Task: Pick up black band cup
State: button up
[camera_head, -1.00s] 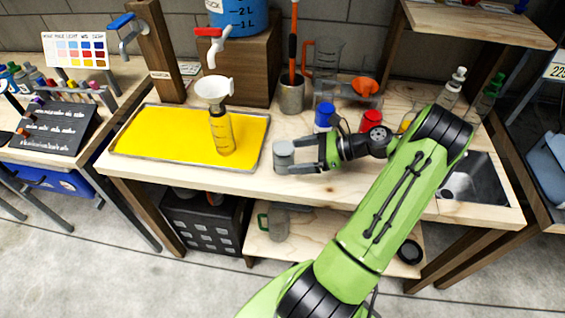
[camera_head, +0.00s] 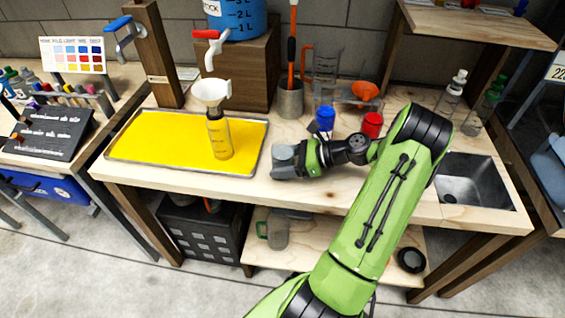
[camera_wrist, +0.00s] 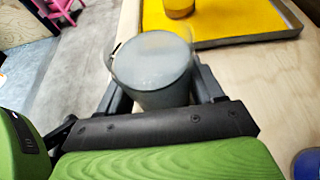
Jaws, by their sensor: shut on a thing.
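A grey, slightly see-through cup (camera_wrist: 152,62) stands between the fingers of my gripper in the wrist view. In the head view the cup (camera_head: 284,153) shows at the front part of the workbench, just right of the yellow tray. My gripper (camera_head: 284,163) is shut on it from the right side, with a finger along each side of the cup. The cup looks upright and at or very near the bench top; I cannot tell whether it touches. No black band is clearly visible on it, as the fingers hide its lower part.
A yellow tray (camera_head: 130,153) with a funnel-topped bottle (camera_head: 219,140) stands left of the cup. Blue (camera_head: 325,117) and red (camera_head: 372,124) containers stand behind my gripper. A sink (camera_head: 478,183) is at the right. The bench's front edge is close to the cup.

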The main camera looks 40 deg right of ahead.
notch_tip(320, 180, up, 10)
jog(key=p, duration=0.4)
jog(key=shift+p, duration=0.35)
dwell(0.4)
jog(key=shift+a, duration=0.1)
